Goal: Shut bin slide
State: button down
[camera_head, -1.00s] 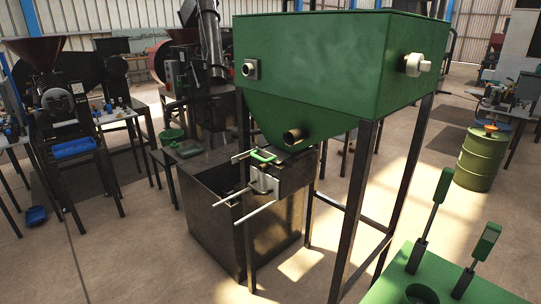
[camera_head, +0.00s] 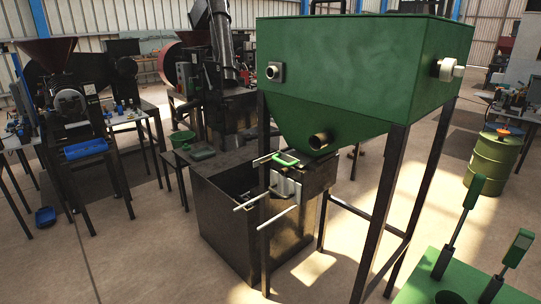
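The green bin (camera_head: 350,70) stands on dark legs in the middle right of the head view, with a funnel-shaped bottom. Under its outlet is the bin slide, with a bright green handle (camera_head: 287,158) and pale rails (camera_head: 250,202) sticking out to the left. The handle sits near the outlet side of the upper rails; how far the slide is open I cannot tell. My gripper is not in view.
A dark open-topped box (camera_head: 230,220) stands below the slide. A green panel with two levers (camera_head: 470,285) is at the lower right. A green drum (camera_head: 490,160) stands at the right. Machines on tables (camera_head: 90,150) fill the left.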

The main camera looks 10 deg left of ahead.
aim_at(298, 154)
jog(key=i+j, duration=0.1)
jog(key=j, duration=0.35)
jog(key=i+j, duration=0.15)
jog(key=j, duration=0.3)
jog(key=i+j, duration=0.1)
jog(key=j, duration=0.3)
jog(key=i+j, duration=0.15)
jog(key=j, duration=0.3)
jog(key=i+j, duration=0.1)
jog(key=j, duration=0.35)
jog(key=i+j, duration=0.2)
jog(key=i, duration=0.25)
jog(key=i+j, duration=0.2)
jog(key=i, duration=0.25)
jog(key=i+j, duration=0.2)
jog(key=i, duration=0.3)
